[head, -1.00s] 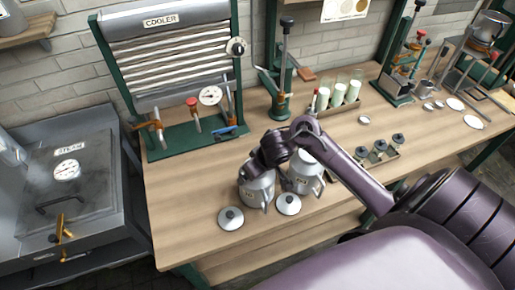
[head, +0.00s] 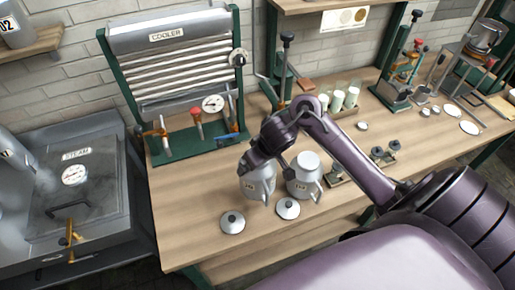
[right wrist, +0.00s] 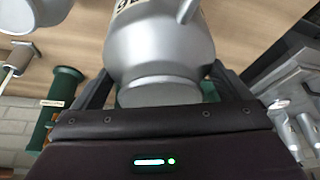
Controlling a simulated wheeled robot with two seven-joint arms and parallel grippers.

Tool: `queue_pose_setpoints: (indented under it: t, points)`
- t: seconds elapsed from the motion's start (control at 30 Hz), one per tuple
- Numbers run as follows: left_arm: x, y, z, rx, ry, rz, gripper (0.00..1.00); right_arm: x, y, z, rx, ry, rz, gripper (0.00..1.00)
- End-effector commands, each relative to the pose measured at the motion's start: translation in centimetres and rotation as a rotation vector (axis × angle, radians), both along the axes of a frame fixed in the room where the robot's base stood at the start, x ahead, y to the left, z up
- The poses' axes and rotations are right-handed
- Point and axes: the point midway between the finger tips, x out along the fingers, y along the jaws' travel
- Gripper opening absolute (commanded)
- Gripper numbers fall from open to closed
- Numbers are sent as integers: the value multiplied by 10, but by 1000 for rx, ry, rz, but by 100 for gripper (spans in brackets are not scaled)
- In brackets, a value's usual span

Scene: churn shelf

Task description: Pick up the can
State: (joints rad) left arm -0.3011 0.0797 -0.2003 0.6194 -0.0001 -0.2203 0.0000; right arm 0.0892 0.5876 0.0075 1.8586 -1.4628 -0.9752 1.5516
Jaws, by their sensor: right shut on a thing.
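The grey metal can (head: 258,184) with a label and a side handle is at the middle of the workbench in the head view. My right gripper (head: 256,166) comes down over it from above and hides its top. In the right wrist view the can (right wrist: 160,50) sits between the two fingers, and the gripper (right wrist: 160,92) is shut on its neck. The can looks upright and slightly above the bench; the gap beneath is hard to judge. My left gripper is not in view.
A second can (head: 304,178) stands close on the right. Two round lids (head: 232,222) (head: 288,208) lie in front. The cooler (head: 170,75) with taps stands behind, and a steam chest (head: 75,195) is at left. Bench (head: 185,215) is bare to the left.

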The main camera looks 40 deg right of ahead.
Motion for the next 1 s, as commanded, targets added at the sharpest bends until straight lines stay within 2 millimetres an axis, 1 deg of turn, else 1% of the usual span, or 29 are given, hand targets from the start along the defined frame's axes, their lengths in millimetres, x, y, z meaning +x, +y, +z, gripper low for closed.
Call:
queue_pose_setpoints:
  t: [0.03, 0.17, 0.4, 0.5, 0.7, 1.0]
  points:
    - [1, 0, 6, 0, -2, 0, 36, 3, -2, 14, -8, -11, 6, 49]
    - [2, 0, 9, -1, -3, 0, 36, 2, -3, 32, -11, -8, 6, 49]
    - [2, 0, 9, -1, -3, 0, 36, 3, -1, 73, -8, -12, 5, 49]
    - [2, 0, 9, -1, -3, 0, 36, 2, -2, 88, -6, -10, 1, 49]
    - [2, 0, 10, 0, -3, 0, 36, 2, 1, 106, -1, -8, 5, 49]
    - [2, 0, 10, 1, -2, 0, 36, 1, 0, 115, 0, -2, 0, 49]
